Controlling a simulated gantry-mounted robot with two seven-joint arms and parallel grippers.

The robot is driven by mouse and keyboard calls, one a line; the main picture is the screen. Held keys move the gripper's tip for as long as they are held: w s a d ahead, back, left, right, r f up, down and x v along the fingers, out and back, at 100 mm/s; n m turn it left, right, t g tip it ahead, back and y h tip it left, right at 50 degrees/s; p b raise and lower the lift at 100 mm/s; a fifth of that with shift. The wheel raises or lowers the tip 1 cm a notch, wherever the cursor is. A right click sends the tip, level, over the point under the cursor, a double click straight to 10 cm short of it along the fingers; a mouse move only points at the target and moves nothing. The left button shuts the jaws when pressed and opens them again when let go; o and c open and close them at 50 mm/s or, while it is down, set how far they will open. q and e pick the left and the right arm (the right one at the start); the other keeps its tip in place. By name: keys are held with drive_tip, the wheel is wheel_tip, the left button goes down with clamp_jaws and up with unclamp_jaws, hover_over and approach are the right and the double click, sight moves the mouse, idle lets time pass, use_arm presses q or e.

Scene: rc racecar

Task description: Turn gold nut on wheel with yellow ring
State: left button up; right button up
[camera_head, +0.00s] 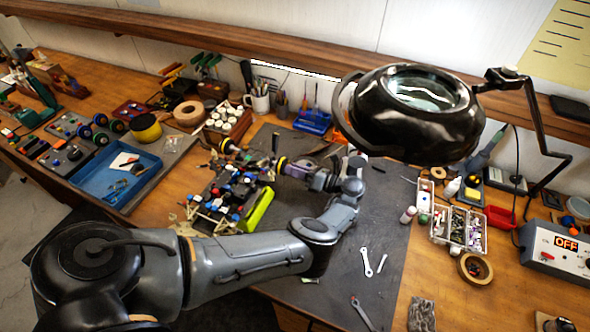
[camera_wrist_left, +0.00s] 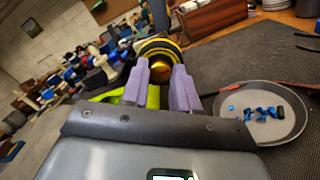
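The racecar (camera_head: 228,195), with open chassis and a lime-green side, lies on the dark mat at centre left in the head view. A black wheel with a yellow ring (camera_head: 281,165) is at its right end. In the left wrist view, this wheel (camera_wrist_left: 160,48) is straight ahead, with the gold nut (camera_wrist_left: 158,70) at its centre. My left gripper (camera_head: 299,169) faces the wheel. Its two purple fingers (camera_wrist_left: 161,76) are apart, on either side of the nut in that view; contact cannot be made out. My right gripper is not in view.
A grey dish (camera_wrist_left: 284,126) with small blue parts is right of the gripper in the wrist view. A black magnifier lamp (camera_head: 415,115) overhangs the back right. Wrenches (camera_head: 367,262) lie on the mat. A parts box (camera_head: 460,228) and a blue tray (camera_head: 88,182) flank it.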

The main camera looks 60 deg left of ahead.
use_arm(q)
drive_tip(key=o, duration=0.3)
drive_tip(key=shift+o, duration=0.2)
